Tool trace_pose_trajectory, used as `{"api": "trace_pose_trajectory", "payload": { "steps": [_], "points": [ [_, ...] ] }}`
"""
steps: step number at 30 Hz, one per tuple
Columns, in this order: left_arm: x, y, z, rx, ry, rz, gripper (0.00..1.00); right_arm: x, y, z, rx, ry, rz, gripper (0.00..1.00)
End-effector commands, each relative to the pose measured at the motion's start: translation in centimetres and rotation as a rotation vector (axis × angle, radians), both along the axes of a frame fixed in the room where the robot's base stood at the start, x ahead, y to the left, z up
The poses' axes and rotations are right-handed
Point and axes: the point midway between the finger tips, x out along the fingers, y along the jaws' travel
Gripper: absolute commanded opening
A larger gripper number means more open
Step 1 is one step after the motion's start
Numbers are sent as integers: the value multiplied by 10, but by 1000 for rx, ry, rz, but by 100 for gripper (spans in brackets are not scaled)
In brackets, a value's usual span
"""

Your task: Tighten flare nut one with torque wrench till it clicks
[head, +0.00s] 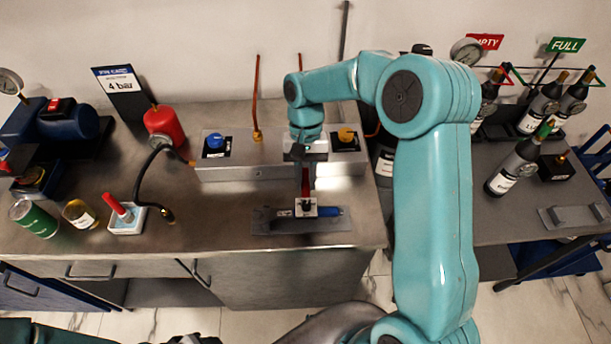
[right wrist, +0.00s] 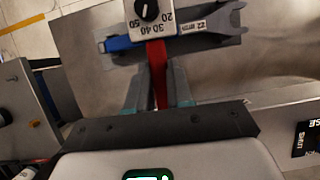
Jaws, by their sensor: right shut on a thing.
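My left gripper's fingers are not seen.
Bottles stand right (head: 512,165). My right arm hides part of the bench.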

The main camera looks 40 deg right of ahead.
Motion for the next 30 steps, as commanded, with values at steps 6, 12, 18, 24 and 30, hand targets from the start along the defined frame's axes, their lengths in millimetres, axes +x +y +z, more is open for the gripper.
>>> {"api": "trace_pose_trajectory", "payload": {
  "steps": [6, 12, 18, 24, 30],
  "points": [
    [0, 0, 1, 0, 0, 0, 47, 0, 0, 0, 0, 0, 0, 0],
    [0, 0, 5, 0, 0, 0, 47, 5, -4, 1, 0, 0, 0, 0],
    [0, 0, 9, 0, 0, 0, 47, 13, -8, 1, 0, 0, 0, 0],
    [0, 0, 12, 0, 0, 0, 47, 19, -12, 1, 0, 0, 0, 0],
    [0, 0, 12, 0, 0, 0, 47, 20, -13, 0, 0, 0, 0, 0]
  ]
}}
